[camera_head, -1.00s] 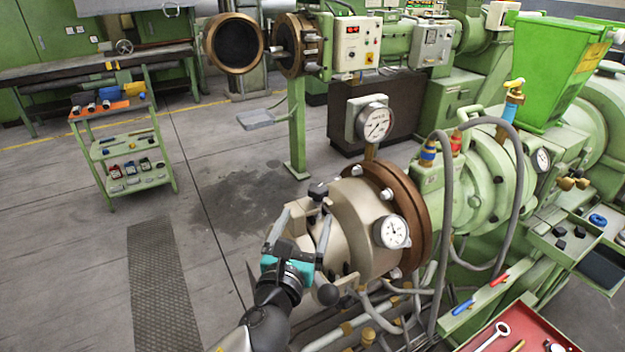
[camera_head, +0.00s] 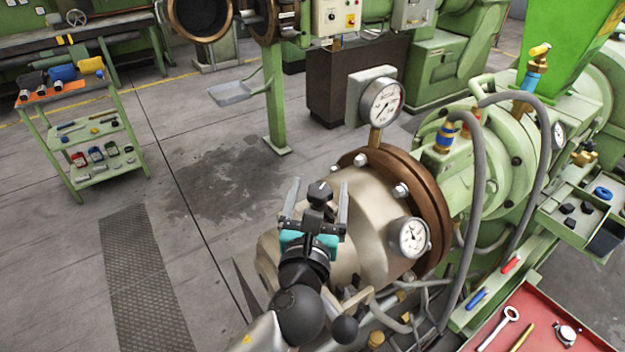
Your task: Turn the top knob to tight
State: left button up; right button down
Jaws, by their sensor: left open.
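The top knob (camera_head: 320,190) is a small black knob on the upper side of the steel extruder head (camera_head: 372,215). My left gripper (camera_head: 318,186), with a teal body and grey fingers, comes up from below. Its fingers stand apart, one on each side of the knob in the picture. I cannot tell whether they are level with it or touch it. A second, round black knob (camera_head: 345,330) sits lower, right of my left arm. My arm and gripper hide part of the head's left face. My right gripper is not in view.
Pressure gauges stand above (camera_head: 382,102) and on the right (camera_head: 410,237) of the head. Grey hoses (camera_head: 476,210) arch at its right. A red tray with tools (camera_head: 545,312) is at the lower right. A green cart (camera_head: 90,150) stands left, with open floor between.

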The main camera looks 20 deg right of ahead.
pick_arm(q)
jog(key=shift+w+d, duration=0.1)
jog(key=shift+c, duration=0.2)
jog(key=c, duration=1.3)
